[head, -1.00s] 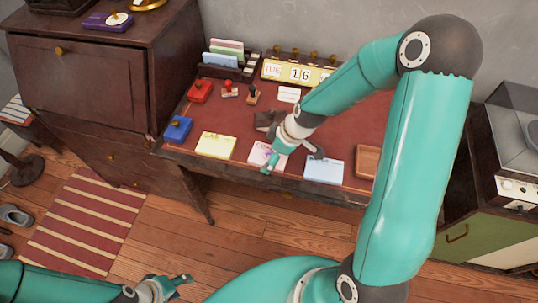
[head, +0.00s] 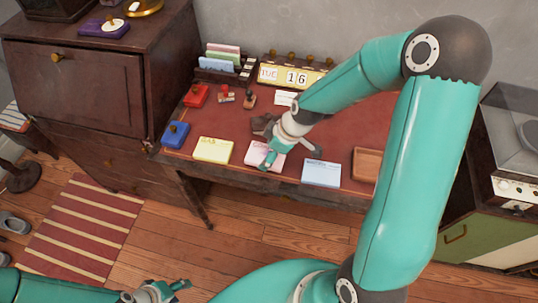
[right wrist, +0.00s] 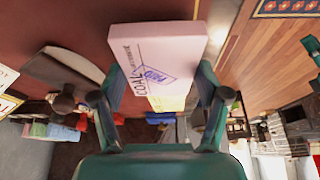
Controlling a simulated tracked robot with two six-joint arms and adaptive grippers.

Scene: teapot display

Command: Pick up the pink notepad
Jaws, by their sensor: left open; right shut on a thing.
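The pink notepad (head: 258,153) is at the front of the red desk top, between a yellow pad and a pale blue pad. It carries dark lettering and a blue stamp-like mark in the right wrist view (right wrist: 157,48). My right gripper (head: 274,156) reaches down over it and partly hides it. In the right wrist view its two fingers (right wrist: 162,80) are on either side of the notepad, shut on it. I cannot tell whether the notepad is clear of the desk. My left gripper (head: 173,288) is open and empty, low in the head view, away from the desk.
The yellow pad (head: 213,150) and pale blue pad (head: 321,173) lie close on either side. A blue box (head: 175,134), a red box (head: 196,95), stamps and a calendar (head: 292,76) stand on the desk. A wooden tray (head: 367,163) is to the right.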

